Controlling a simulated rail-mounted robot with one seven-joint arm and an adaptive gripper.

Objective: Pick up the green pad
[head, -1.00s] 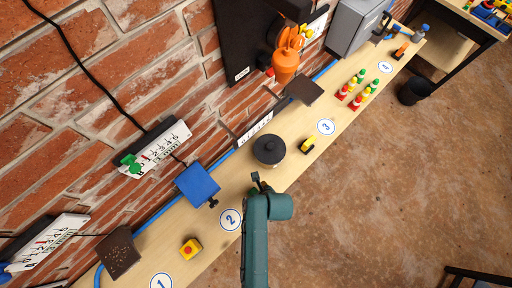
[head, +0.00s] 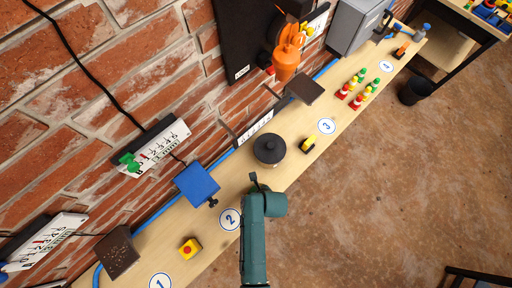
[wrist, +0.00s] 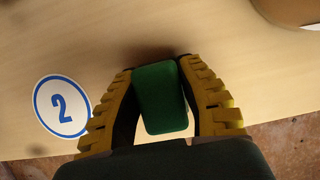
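The green pad (wrist: 161,98) is a small rounded block, seen in the wrist view between the two yellow-ribbed fingers of my gripper (wrist: 157,80). The dark inner faces of both fingers lie against its sides, so my gripper looks shut on it. The pad is slightly tilted in the picture and close over the wooden bench; I cannot tell whether it touches the bench. In the head view my gripper (head: 257,183) is at the bench, right of the round label 2 (head: 230,219), and the pad is hidden there by my arm.
A dark lidded pot (head: 268,150) stands just beyond my gripper. A blue plate (head: 197,183) is at the wall side. A yellow box with a red button (head: 190,247) and a small yellow item (head: 309,145) stand on the bench (head: 262,222). The brick wall runs along the left.

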